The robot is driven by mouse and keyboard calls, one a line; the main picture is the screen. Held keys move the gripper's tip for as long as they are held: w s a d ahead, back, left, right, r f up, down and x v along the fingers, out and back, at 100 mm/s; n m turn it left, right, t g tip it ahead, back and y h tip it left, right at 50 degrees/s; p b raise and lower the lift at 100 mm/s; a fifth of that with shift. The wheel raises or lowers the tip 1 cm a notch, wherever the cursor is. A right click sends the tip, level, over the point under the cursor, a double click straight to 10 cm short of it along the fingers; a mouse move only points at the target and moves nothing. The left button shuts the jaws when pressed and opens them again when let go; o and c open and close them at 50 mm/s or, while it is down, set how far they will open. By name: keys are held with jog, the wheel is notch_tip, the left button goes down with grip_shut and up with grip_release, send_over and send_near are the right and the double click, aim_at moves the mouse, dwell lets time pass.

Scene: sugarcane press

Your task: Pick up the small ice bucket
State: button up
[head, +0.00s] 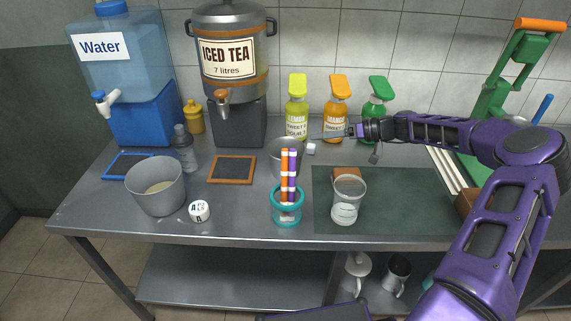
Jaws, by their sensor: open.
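A small grey metal bucket (278,147), which I take to be the small ice bucket, stands on the steel counter right of the iced tea dispenser. Its front is partly hidden by striped straws (288,170) in a teal holder (288,206). My gripper (363,145) is open, to the right of the bucket and apart from its body. A thin dark strip runs from near the bucket's rim towards my gripper; I cannot tell what it is.
A larger grey bucket (156,187) stands at the left. A clear cup (347,202) stands on a dark mat (408,210). Syrup bottles (337,110) line the wall. A white cube (311,149) lies beside the small bucket. A green press (505,75) stands at the right.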

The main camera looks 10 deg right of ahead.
jog(key=shift+f+x, duration=0.15)
jog(key=shift+x, duration=1.6)
jog(key=shift+f+x, duration=0.1)
jog(key=shift+x, duration=1.6)
jog(key=shift+w+d, duration=0.15)
jog(key=shift+d, duration=0.05)
grip_shut()
